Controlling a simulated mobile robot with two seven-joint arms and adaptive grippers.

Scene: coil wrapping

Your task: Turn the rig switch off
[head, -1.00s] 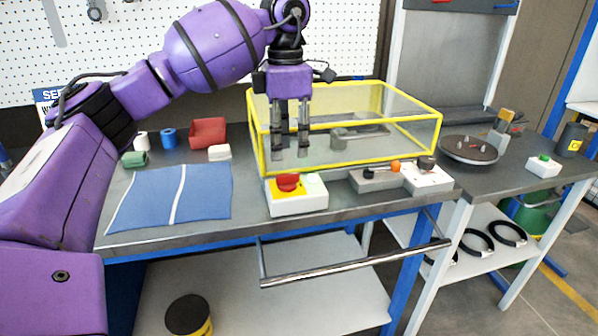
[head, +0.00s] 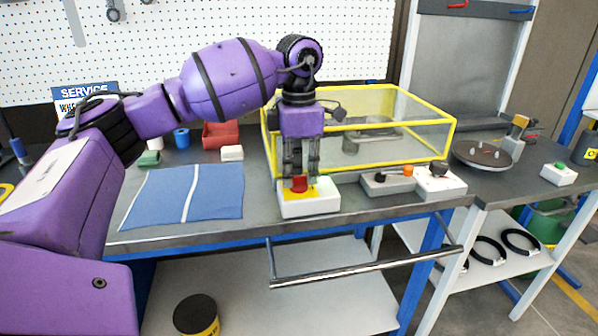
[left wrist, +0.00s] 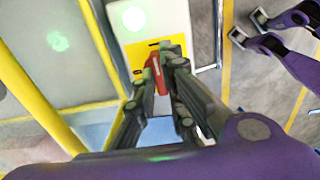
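The rig switch is a white box (head: 309,207) with a yellow plate and a red knob (head: 299,184), at the front of the bench. In the left wrist view the red knob (left wrist: 155,73) lies between my fingers, near a pale green lamp (left wrist: 133,18) on the box. My left gripper (head: 300,176) points straight down over the switch, its fingertips on either side of the knob. The fingers stand apart; whether they touch the knob is hard to tell. My right gripper is not seen in the head view.
A yellow-framed clear enclosure (head: 400,168) stands right behind the switch. A grey block with an orange knob (head: 407,171) and a white box with a dark knob (head: 440,184) sit to the right. A blue mat (head: 215,192) lies left. A rail (head: 365,262) runs below the front edge.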

